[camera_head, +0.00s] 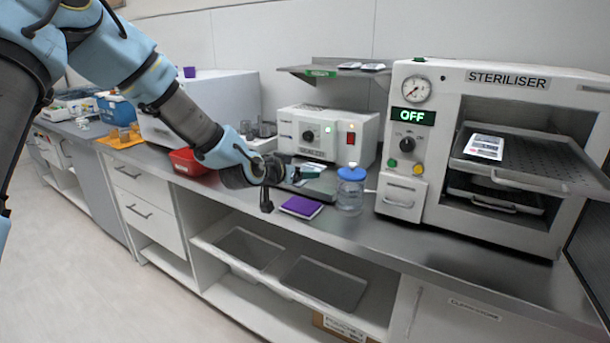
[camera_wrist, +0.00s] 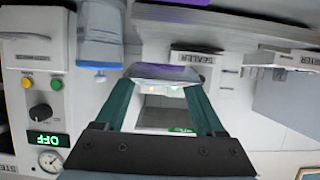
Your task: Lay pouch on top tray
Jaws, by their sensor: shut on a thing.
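My gripper (camera_head: 297,173) is in front of the sealer, above the counter. In the wrist view its two green fingers (camera_wrist: 163,82) are shut on a pale, silvery pouch (camera_wrist: 165,72), seen nearly edge-on at the fingertips. The held pouch is hard to make out in the head view. The top tray (camera_head: 548,166) is a perforated metal tray pulled partly out of the open steriliser at the right. Another pouch, white with print (camera_head: 485,146), lies flat on its left part. My gripper is well left of the tray.
The steriliser (camera_head: 405,85) reads OFF; a lower tray (camera_head: 495,193) is below the top one. A blue-lidded jar (camera_head: 350,190) and a purple pad (camera_head: 301,206) stand near my gripper. The sealer (camera_head: 320,133) is behind, under a shelf (camera_head: 325,72) with pouches. A red bin (camera_head: 188,162) is left.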

